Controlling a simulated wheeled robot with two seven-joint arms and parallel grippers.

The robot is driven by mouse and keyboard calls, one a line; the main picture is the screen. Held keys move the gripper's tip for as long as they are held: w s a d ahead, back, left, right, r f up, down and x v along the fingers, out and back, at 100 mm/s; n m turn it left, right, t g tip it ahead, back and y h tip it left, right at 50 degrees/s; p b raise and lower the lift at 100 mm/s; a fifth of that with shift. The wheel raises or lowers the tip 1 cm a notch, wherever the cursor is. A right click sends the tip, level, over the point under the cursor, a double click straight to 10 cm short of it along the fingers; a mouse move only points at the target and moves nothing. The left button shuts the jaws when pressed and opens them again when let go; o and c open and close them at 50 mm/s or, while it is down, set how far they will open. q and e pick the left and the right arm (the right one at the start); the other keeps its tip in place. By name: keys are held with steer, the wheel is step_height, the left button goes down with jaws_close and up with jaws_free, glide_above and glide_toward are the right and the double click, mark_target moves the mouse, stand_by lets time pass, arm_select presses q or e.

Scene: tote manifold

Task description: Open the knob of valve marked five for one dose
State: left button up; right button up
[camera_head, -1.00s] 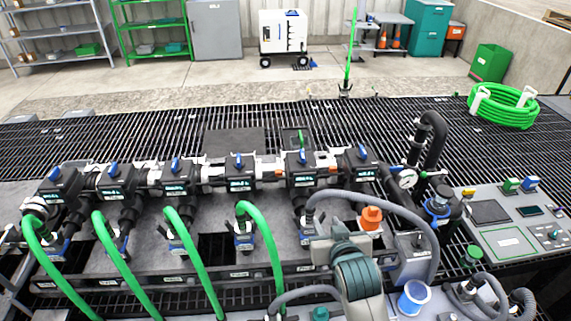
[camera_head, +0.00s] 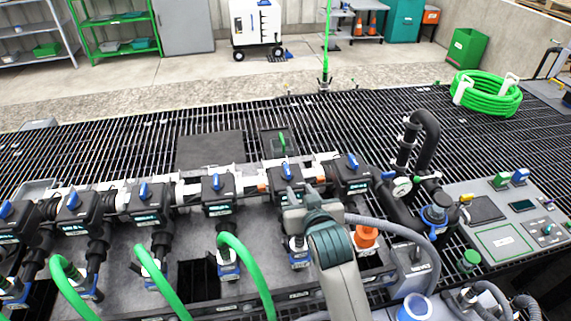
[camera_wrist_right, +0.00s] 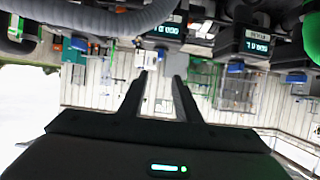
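A row of several black valves with blue knobs and small lit displays runs along the manifold in the head view. Their number marks are too small to read. Counting from the left, the fifth valve (camera_head: 278,184) has its blue knob (camera_head: 287,172) just beyond my right gripper, which partly covers the valve. My right gripper (camera_head: 302,193) also shows in the right wrist view (camera_wrist_right: 160,84), its two fingers apart with nothing between them. There, two valve displays (camera_wrist_right: 165,30) (camera_wrist_right: 257,45) appear above the fingers. I cannot see my left gripper.
The sixth valve (camera_head: 352,176) stands close on the right of my gripper. An orange cap (camera_head: 365,237) and a grey hose (camera_head: 400,224) are beside my forearm. Green hoses (camera_head: 247,268) rise at the left. A control panel (camera_head: 505,240) lies at the right.

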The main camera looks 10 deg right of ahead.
mark_target(288, 170)
steer(key=shift+p+x, duration=1.65)
steer(key=shift+x, duration=6.85)
steer(key=shift+r, duration=0.1)
jaws_close()
